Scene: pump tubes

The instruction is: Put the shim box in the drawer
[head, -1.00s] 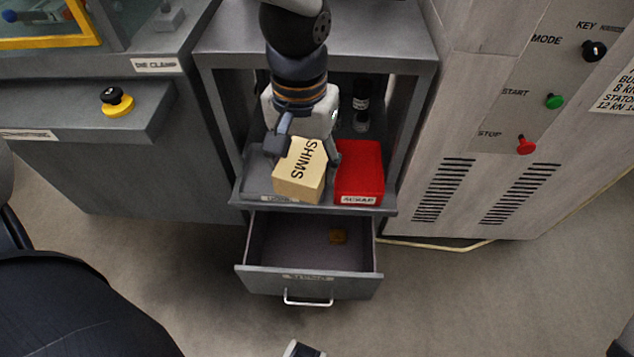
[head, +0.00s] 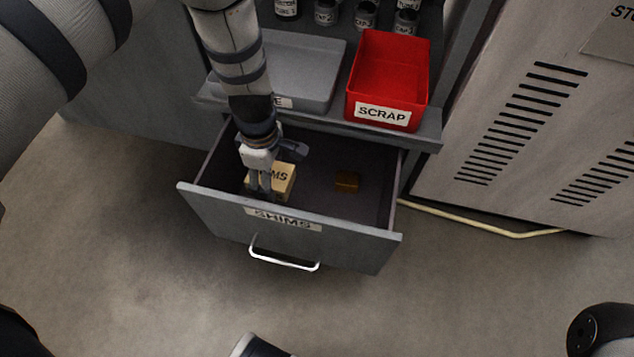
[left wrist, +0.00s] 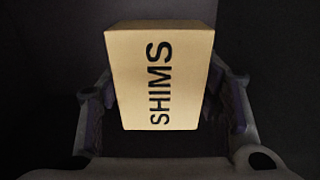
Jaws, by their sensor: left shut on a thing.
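The shim box (head: 284,182) is tan and marked SHIMS. It is inside the open drawer (head: 330,232), in its left part; I cannot tell whether it touches the drawer floor. My left gripper (head: 262,184) reaches down into the drawer and is shut on the box, hiding part of it. In the left wrist view the box (left wrist: 158,80) sits between the two fingers of my left gripper (left wrist: 162,112), its label readable. The drawer is pulled out, with a SHIMS label and a handle on its front. My right gripper is not clearly in view.
Above the drawer, a shelf holds a grey tray (head: 325,75), a red SCRAP bin (head: 386,85) and several dark bottles. A vented cabinet (head: 545,130) stands right.

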